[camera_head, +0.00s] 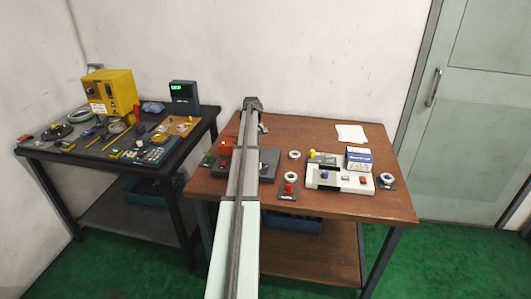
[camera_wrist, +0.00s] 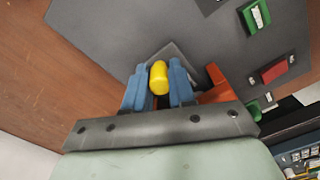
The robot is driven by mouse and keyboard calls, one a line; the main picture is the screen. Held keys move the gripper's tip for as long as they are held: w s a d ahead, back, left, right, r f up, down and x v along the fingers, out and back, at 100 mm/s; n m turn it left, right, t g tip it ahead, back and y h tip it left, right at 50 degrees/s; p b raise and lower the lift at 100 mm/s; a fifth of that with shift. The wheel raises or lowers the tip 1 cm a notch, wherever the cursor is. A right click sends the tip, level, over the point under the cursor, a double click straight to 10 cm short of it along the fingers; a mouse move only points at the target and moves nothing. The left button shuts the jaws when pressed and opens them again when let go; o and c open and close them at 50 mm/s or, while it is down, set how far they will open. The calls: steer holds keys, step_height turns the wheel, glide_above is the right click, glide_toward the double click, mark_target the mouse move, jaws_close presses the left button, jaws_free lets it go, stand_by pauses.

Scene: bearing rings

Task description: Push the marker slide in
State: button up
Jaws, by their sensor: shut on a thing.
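My gripper (camera_wrist: 157,82) has two blue fingers, closed on either side of a yellow rounded knob (camera_wrist: 159,76) in the wrist view. The knob seems to belong to the marker slide, but its lower part and mounting are hidden by the fingers. A small grey block lies just beyond it, on a dark grey plate (camera_wrist: 130,25). In the head view the dark grey fixture (camera_head: 267,163) is partly hidden behind my arm, and the fingers and held knob cannot be made out.
An orange-red part (camera_wrist: 217,87) stands close beside the right finger. The plate carries a green piece (camera_wrist: 258,18) and a red piece (camera_wrist: 273,70). A white fixture (camera_head: 325,181), a box (camera_head: 358,158) and bearing rings (camera_head: 295,155) stand right of my arm.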

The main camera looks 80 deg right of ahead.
steer(key=shift+w, duration=0.45)
stand_by(0.3)
steer(key=o, duration=0.7)
steer(key=shift+s+r, duration=0.1)
steer(key=shift+r, duration=0.05)
steer(key=shift+r, duration=3.35)
